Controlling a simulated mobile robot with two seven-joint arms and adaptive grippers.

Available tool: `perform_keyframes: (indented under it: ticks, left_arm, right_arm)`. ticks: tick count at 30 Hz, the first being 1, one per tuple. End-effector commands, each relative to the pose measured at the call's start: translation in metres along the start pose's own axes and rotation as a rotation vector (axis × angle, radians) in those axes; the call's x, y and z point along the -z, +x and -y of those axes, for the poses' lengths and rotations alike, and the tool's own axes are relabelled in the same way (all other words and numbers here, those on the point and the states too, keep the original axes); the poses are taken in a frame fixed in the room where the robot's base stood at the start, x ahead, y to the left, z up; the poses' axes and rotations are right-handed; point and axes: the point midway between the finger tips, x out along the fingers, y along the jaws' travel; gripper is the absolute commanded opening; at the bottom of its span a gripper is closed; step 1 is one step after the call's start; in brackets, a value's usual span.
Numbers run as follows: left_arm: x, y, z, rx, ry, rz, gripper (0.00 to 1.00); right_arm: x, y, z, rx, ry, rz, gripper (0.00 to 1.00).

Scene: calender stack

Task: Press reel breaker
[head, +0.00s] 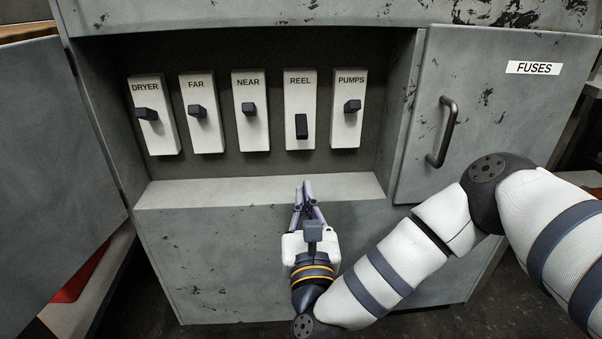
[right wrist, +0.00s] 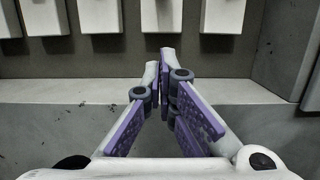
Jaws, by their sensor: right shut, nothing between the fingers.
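The REEL breaker (head: 300,100) is a white upright plate with a dark lever (head: 301,126) that sits low on it, lower than the levers on the other plates. It is in the recess of the grey cabinet, fourth from the left. My right gripper (head: 306,186) is shut and empty, in front of the recess ledge and below the REEL breaker, apart from it. In the right wrist view the shut fingertips (right wrist: 160,62) show below the lower ends of the white plates; the labels and levers are out of that view. My left gripper is not in view.
The DRYER (head: 154,133), FAR (head: 204,135), NEAR (head: 251,133) and PUMPS (head: 347,130) breakers flank it, their levers higher. A ledge (head: 260,190) runs below. The FUSES door (head: 495,110) with a dark handle (head: 441,132) is at right; a grey panel (head: 55,150) stands left.

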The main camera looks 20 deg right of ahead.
Motion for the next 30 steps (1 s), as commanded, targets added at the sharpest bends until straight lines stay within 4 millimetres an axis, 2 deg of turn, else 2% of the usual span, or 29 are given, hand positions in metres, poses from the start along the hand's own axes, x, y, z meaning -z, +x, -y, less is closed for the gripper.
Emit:
perform_keyframes:
  ticks: [13,15,19,30]
  left_arm:
    - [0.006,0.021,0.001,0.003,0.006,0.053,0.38]
    - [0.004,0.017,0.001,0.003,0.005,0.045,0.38]
    - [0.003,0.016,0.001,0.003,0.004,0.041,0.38]
    - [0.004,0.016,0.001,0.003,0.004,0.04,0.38]
  right_arm:
    - [0.004,0.094,0.0,0.001,-0.002,0.0,0.0]
    - [-0.015,0.086,-0.001,-0.003,0.0,-0.001,0.0]
    - [-0.031,0.081,0.0,-0.001,0.001,0.0,0.0]
    - [-0.037,0.077,0.0,-0.001,-0.002,-0.002,0.0]
